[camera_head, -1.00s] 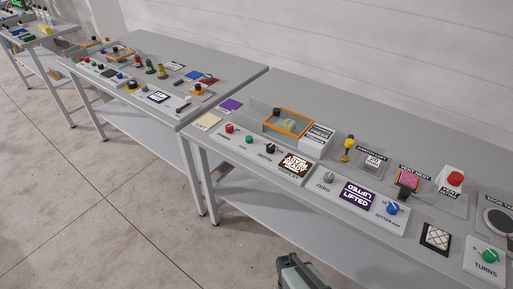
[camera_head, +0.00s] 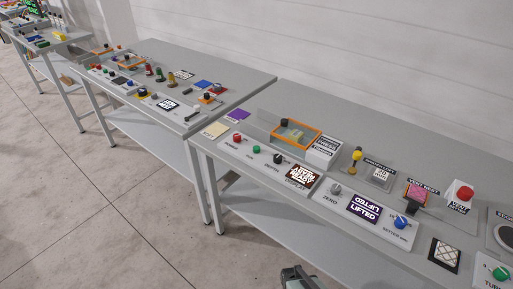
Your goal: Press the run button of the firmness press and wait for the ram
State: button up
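The firmness press is probably the unit at the near bench's left end, with a white block labelled PRESS (camera_head: 323,151) and an orange-framed clear box (camera_head: 297,133) with a black knob on top. Its control strip carries a red button (camera_head: 238,138), a green button (camera_head: 256,149), a black depth knob (camera_head: 277,158) and a brown display (camera_head: 301,175) with white text. The label under the green button is too small to read surely; it may be the run button. Part of my gripper (camera_head: 297,277) shows at the bottom edge, below and apart from the bench; its fingers are not clear.
To the right are a zero knob (camera_head: 336,188), a purple display (camera_head: 363,208) reading LIFTED, a blue knob (camera_head: 401,222), a yellow-topped post (camera_head: 356,158) and a large red button (camera_head: 464,194). Another bench (camera_head: 230,82) with similar units stands to the left. The floor in front is clear.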

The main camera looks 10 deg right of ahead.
grip_shut()
dwell(1.2)
